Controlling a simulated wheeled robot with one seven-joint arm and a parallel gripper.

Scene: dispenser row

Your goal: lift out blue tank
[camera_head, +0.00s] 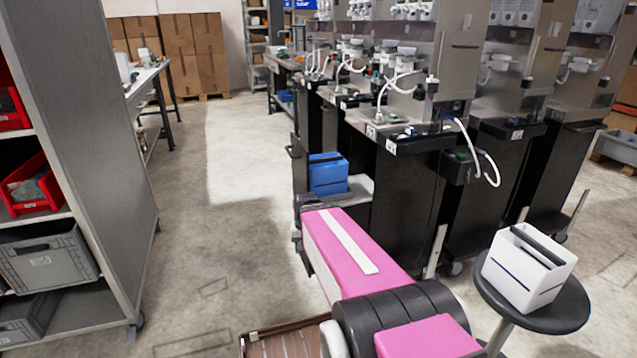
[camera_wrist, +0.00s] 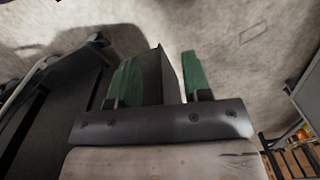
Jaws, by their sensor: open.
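The blue tank (camera_head: 328,173) sits upright on a low pale shelf (camera_head: 358,188) at the lower front of a dispenser. In the head view my arm reaches towards it, and my gripper's fingers are hidden there. In the wrist view my gripper (camera_wrist: 160,85) shows two green fingers spread apart. A dark flat piece stands between them; I cannot tell what it is or whether it is touched. No blue surface shows in the wrist view.
A row of dispensers with hoses (camera_head: 395,90) fills the right. A white tank (camera_head: 528,268) with a dark top stands on a round black stand (camera_head: 575,305). A grey shelf (camera_head: 85,130) with bins is on the left. The aisle floor (camera_head: 240,160) between is clear.

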